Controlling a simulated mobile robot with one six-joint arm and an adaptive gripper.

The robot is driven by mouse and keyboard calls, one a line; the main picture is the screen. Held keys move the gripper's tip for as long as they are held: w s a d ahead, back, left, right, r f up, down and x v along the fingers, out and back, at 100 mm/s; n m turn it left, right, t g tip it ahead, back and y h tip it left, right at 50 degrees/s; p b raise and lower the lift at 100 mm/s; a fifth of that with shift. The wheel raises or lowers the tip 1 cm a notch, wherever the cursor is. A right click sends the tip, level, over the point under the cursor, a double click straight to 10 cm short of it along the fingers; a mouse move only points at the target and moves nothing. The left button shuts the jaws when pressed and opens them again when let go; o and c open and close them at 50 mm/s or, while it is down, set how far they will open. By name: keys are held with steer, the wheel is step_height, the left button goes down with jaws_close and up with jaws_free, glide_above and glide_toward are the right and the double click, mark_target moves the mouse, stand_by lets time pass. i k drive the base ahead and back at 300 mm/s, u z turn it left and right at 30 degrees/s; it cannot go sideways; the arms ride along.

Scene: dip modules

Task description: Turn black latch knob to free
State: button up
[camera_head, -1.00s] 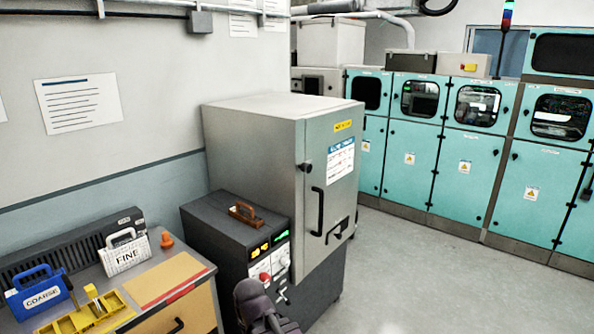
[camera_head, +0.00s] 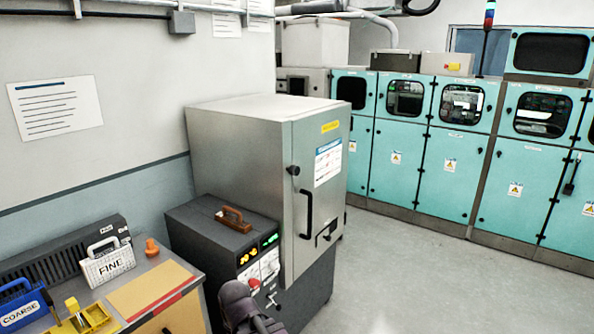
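The black latch knob (camera_head: 293,170) sits on the left edge of the front door of a grey steel cabinet (camera_head: 235,150), above the long black door handle (camera_head: 306,213). The door (camera_head: 315,240) appears closed. The knob is small here and its exact turn is hard to read. A dark rounded end of my arm, which looks like my gripper (camera_head: 243,308), shows at the bottom edge. It is below and left of the knob, well apart from it. Its fingers cannot be made out.
A dark control unit (camera_head: 200,245) with lit displays and a brown handle (camera_head: 233,218) stands left of the cabinet. A bench holds a white FINE module (camera_head: 108,262), a blue COARSE module (camera_head: 22,305) and an orange knob (camera_head: 152,247). Open floor (camera_head: 400,270) lies right, before teal cabinets (camera_head: 450,170).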

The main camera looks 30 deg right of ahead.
mark_target(295, 170)
steer(key=i, duration=0.9)
steer(key=u, duration=0.05)
